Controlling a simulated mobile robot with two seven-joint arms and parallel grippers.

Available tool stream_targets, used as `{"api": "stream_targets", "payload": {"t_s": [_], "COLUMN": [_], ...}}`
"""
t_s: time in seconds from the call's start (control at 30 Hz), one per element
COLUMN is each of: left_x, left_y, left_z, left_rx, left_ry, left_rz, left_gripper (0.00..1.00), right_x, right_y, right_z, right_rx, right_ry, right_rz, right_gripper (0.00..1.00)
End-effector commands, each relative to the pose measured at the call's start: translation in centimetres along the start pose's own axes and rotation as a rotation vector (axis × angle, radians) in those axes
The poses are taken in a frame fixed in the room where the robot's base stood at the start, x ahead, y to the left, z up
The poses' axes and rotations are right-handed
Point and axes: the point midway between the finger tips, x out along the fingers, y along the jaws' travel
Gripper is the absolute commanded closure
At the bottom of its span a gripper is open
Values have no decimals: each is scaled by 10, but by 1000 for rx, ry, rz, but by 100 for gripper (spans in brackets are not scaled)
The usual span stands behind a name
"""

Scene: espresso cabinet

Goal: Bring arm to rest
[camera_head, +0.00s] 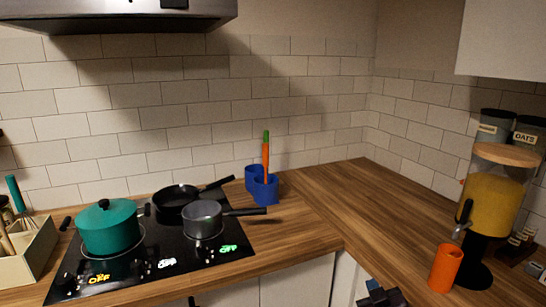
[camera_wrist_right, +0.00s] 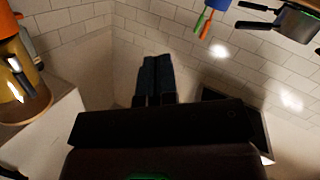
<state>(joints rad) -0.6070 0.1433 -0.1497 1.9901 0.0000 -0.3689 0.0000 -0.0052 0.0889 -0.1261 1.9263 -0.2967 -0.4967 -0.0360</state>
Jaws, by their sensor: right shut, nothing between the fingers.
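My right gripper (camera_head: 383,295) shows at the bottom edge of the head view, in front of the counter's front edge near the inner corner. In the right wrist view its two dark fingers (camera_wrist_right: 155,80) lie together, with nothing between them. The gripper is apart from the cookware and the other things on the counter. My left gripper is not in view.
A teal pot (camera_head: 110,228), a black pan (camera_head: 176,196) and a grey saucepan (camera_head: 203,217) stand on the cooktop (camera_head: 150,272). An orange cup (camera_head: 445,268) stands beside a drink dispenser (camera_head: 493,205). The corner worktop (camera_head: 345,195) has free room.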

Motion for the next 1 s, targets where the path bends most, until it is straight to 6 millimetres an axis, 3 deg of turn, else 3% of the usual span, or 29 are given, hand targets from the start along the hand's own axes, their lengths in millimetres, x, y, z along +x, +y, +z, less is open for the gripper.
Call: {"api": "stream_targets", "payload": {"t_s": [0.03, 0.23, 0.4, 0.53, 0.7, 1.0], "left_x": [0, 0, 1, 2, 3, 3], "left_y": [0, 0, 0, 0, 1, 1], "left_z": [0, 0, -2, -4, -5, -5], "left_rx": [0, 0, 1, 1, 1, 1], "left_ry": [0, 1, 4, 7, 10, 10], "left_rz": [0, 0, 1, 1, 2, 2], "left_gripper": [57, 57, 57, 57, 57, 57], "right_x": [-16, -79, -140, -181, -213, -218], "right_y": [-5, -21, -30, -34, -36, -36], "right_z": [21, 92, 154, 192, 217, 222], "right_rx": [56, 242, 301, 299, 298, 297], "right_ry": [-14, -91, -225, -321, -391, -405], "right_rz": [-27, -98, -118, -118, -116, -115], "right_gripper": [100, 100, 100, 100, 100, 100]}}
